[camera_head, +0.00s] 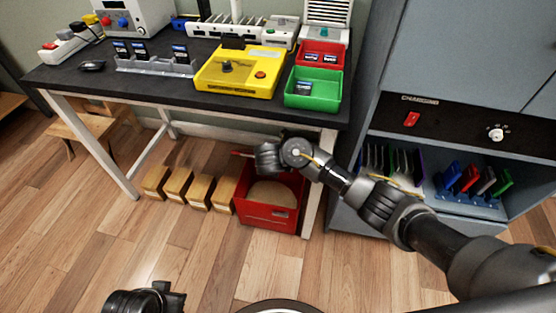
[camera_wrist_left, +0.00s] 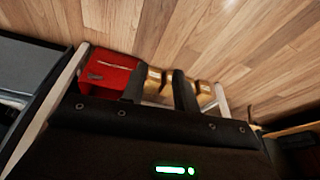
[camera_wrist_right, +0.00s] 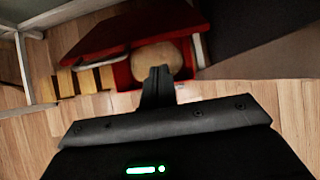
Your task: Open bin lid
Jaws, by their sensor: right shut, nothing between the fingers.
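The red bin (camera_head: 268,218) stands on the floor under the right end of the dark table. Its lid (camera_wrist_right: 130,36) is raised and tilted in the right wrist view, and a tan rounded thing (camera_wrist_right: 157,56) shows inside the bin. In the head view only a red sliver of the lid (camera_head: 241,154) shows beside my gripper. My right gripper (camera_wrist_right: 158,75) is shut and empty, at the bin's opening near the lid; whether it touches the lid I cannot tell. My left gripper (camera_wrist_left: 157,84) is open and empty, away from the bin (camera_wrist_left: 106,72).
Several tan boxes (camera_head: 178,186) stand in a row left of the bin. The table (camera_head: 150,88) and its white legs (camera_head: 110,155) stand over it. A grey cabinet (camera_head: 350,205) is close on the right. The wooden floor in front is clear.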

